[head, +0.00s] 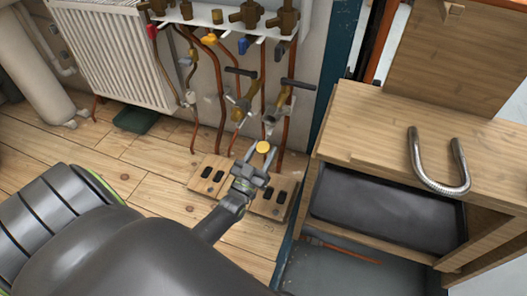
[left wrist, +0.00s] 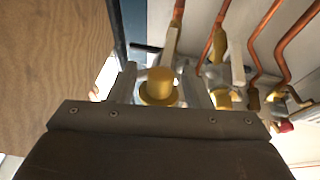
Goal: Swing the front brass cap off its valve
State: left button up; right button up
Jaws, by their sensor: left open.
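The front brass cap (head: 263,147) is a short yellow cylinder at the lower end of the front valve (head: 275,112), which has a dark lever handle. My left gripper (head: 261,160) is open, with its fingertips reaching up around the cap. In the left wrist view, the round flanged cap (left wrist: 158,90) sits between the two grey fingers, with gaps visible beside it. The valve body behind it is mostly hidden by the cap and fingers. A second valve (head: 243,100) stands behind and to the left. My right gripper is not in view.
Copper pipes (head: 221,100) run down the wall beside a white radiator (head: 115,50). Wooden blocks with dark pads (head: 209,173) lie on the floor below. A wooden bench (head: 370,125) with a dark tray (head: 385,212) and a U-shaped metal pipe (head: 440,185) stands at the right.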

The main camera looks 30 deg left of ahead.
pick_arm(q)
jog(key=shift+w+r, duration=0.15)
jog(key=shift+w, duration=0.15)
grip_shut()
